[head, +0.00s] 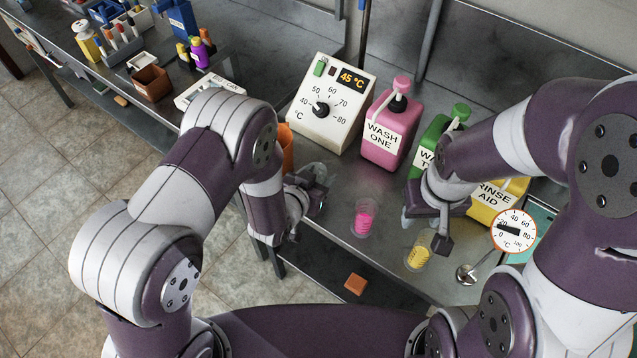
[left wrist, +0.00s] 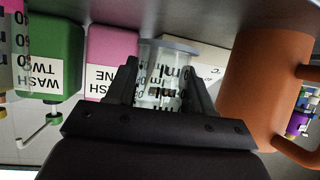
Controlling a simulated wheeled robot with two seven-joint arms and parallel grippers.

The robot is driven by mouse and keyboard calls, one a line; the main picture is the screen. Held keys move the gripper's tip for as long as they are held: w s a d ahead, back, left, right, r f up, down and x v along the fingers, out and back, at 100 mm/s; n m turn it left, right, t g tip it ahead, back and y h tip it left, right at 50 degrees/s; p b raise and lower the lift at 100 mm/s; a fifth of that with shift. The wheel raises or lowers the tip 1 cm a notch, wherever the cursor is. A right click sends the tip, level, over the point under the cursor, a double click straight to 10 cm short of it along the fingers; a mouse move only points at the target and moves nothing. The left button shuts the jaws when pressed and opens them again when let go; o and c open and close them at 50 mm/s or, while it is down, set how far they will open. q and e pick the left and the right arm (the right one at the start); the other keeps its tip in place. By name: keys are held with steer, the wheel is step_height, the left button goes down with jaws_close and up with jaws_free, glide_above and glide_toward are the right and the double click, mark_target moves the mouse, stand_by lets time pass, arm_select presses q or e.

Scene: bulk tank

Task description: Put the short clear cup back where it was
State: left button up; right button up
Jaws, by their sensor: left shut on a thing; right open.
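My left gripper (head: 308,198) is shut on a short clear cup (left wrist: 160,82) with dark ml markings. The cup sits between the two fingers in the left wrist view. In the head view the cup is mostly hidden by the gripper, and I cannot tell whether its base touches the bench. My right gripper (head: 427,228) is open, with its fingers just above and beside a clear cup of yellow contents (head: 418,252). A clear cup with pink contents (head: 364,218) stands on the bench between the two grippers.
An orange mug (left wrist: 262,80) is close beside my left gripper, partly hidden in the head view. Behind stand the temperature box (head: 330,105), pink WASH ONE bottle (head: 388,128), green bottle (head: 430,135) and yellow RINSE AID container (head: 493,202). A thermometer (head: 514,231) is at right.

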arm_select(q)
steer(key=shift+f, duration=1.9)
steer(key=o, duration=1.1)
steer(key=shift+c, duration=0.2)
steer(key=shift+s+r, duration=0.1)
steer(key=shift+r, duration=0.2)
steer(key=s+a+r+n+g+y, duration=0.2)
steer(key=s+a+r+g+y, duration=0.1)
steer(key=s+a+r+g, duration=0.2)
steer(key=s+a+r+n+g+y, duration=0.3)
steer(key=s+a+r+g, duration=0.2)
steer(key=a, duration=0.8)
steer(key=s+r, duration=0.3)
steer(key=s, duration=0.2)
steer(key=shift+s+a+r+b, duration=0.2)
steer(key=shift+s+r+b, duration=0.15)
steer(key=shift+s+b, duration=0.05)
